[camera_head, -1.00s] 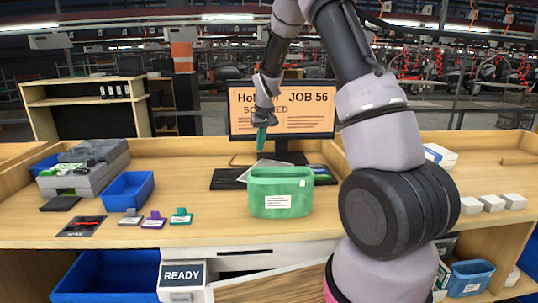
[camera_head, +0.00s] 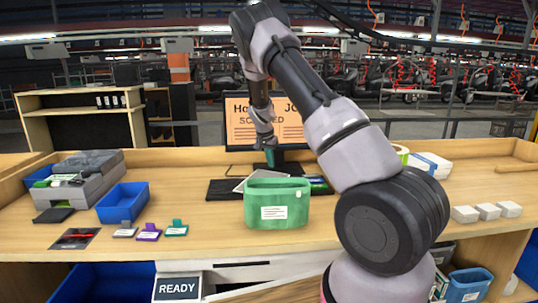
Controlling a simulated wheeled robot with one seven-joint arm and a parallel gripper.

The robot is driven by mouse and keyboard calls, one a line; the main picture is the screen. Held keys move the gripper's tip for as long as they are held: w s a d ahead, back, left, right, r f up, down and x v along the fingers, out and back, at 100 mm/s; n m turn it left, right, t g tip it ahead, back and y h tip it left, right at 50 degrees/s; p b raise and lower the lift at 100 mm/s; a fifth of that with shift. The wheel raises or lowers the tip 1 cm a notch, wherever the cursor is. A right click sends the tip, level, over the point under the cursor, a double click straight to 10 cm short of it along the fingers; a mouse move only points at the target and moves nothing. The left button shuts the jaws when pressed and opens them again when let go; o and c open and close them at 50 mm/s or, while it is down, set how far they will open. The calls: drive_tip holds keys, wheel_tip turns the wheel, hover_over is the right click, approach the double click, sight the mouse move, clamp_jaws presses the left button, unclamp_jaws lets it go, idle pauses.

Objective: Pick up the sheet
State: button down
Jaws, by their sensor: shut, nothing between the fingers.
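A pale sheet (camera_head: 240,185) lies behind the green bin (camera_head: 277,218), partly over the dark keyboard (camera_head: 222,190). Most of it is hidden by the bin. My gripper (camera_head: 271,162) points down above and behind the bin, in front of the monitor. Its teal fingers are together with nothing between them. The fingertips are close to the sheet, but I cannot tell whether they touch it.
The monitor (camera_head: 243,122) stands behind my gripper. A blue tray (camera_head: 123,203), a grey printer (camera_head: 82,180) and several small coloured clips (camera_head: 149,233) sit at the left. White boxes (camera_head: 487,211) sit at the right.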

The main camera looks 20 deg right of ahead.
sight(268, 173)
drive_tip(key=shift+x, duration=1.1)
drive_tip(key=s+a, duration=0.2)
drive_tip(key=s, duration=0.1)
drive_tip(key=shift+a, duration=0.35)
drive_tip(key=shift+w+d, duration=0.1)
drive_tip(key=shift+r, duration=0.1)
